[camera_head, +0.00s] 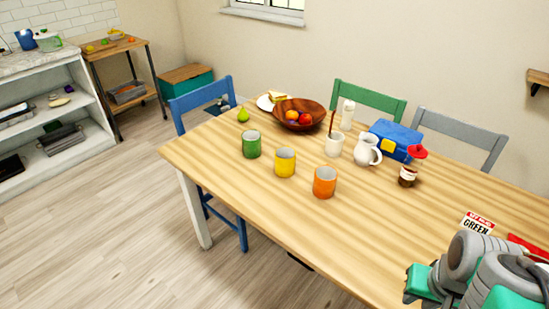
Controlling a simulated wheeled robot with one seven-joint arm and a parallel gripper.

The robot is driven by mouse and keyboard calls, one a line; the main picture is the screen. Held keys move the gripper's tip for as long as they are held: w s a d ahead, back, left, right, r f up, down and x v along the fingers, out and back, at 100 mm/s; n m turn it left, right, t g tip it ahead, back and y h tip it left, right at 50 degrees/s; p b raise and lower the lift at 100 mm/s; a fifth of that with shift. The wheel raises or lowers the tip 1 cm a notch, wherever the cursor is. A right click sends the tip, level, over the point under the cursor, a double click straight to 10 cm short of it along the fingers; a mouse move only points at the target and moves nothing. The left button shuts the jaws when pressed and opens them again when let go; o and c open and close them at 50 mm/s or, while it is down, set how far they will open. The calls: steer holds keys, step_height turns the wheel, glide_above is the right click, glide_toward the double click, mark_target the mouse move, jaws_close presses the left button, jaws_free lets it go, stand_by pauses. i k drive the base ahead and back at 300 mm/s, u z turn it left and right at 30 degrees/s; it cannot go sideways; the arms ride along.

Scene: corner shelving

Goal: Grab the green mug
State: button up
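The green mug (251,144) stands upright on the wooden table (400,235), near its left end. A yellow mug (285,163) and an orange mug (324,182) stand to its right in a slanting row toward the front. My arm shows at the bottom right corner, far to the right of the green mug. The fingertips of my gripper cannot be made out, so its opening is hidden.
Behind the mugs are a green pear (243,115), a wooden fruit bowl (284,110), a white cup (334,145), a white pitcher (368,150) and a blue lunch box (396,137). A small brown jar (407,177) stands further right. Chairs surround the table. The table's front left is clear.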

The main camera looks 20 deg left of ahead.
mark_target(253, 142)
steer(key=u, duration=1.3)
